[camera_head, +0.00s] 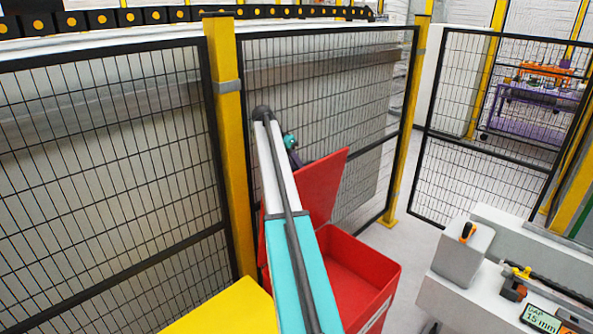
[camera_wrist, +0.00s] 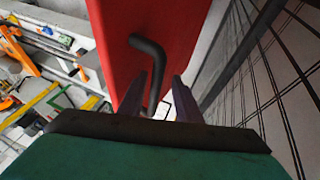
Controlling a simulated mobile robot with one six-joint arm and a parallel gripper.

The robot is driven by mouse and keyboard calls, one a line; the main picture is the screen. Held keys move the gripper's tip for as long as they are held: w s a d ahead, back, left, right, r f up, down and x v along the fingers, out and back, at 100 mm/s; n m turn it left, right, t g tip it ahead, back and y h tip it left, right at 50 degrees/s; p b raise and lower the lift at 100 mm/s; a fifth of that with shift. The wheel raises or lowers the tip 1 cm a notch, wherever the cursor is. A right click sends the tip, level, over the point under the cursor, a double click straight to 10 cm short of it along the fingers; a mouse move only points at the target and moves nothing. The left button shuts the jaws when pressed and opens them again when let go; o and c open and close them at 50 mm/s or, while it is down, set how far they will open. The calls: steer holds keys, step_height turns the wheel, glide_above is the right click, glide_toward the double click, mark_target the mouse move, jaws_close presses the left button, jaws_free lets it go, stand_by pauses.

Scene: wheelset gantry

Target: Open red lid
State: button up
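The red lid (camera_head: 322,186) stands raised and tilted at the back of the red box (camera_head: 370,258), whose inside shows in the head view. In the wrist view the lid (camera_wrist: 112,30) fills the upper middle, with a black bent handle (camera_wrist: 152,62) on it. My gripper (camera_wrist: 160,82) has its two dark fingers apart, one on each side of the handle's lower part, with a gap visible on the right. I cannot tell whether the left finger touches it.
A mesh fence (camera_head: 110,150) with yellow posts (camera_head: 230,140) runs close behind the lid and my arm. A yellow surface (camera_head: 228,312) lies left of the box. A grey bench (camera_head: 470,290) with devices stands to the right. Open floor shows between box and bench.

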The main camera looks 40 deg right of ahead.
steer(key=shift+r, duration=0.15)
steer(key=shift+w+r+b, duration=0.1)
steer(key=shift+r+b, duration=0.3)
steer(key=shift+r, duration=0.3)
step_height(320, 180, up, 2)
steer(key=shift+r+p, duration=0.1)
steer(key=shift+p, duration=1.1)
steer(key=shift+s+a+f+b, duration=0.25)
steer(key=shift+s+f+b, duration=0.05)
steer(key=shift+s, duration=0.1)
steer(key=s+a+r+b, duration=0.1)
steer(key=s+a+b, duration=0.2)
steer(key=s+a, duration=0.6)
steer(key=shift+s+a+r+b, duration=0.25)
steer(key=shift+s+r+b, duration=0.05)
steer(key=shift+s, duration=1.05)
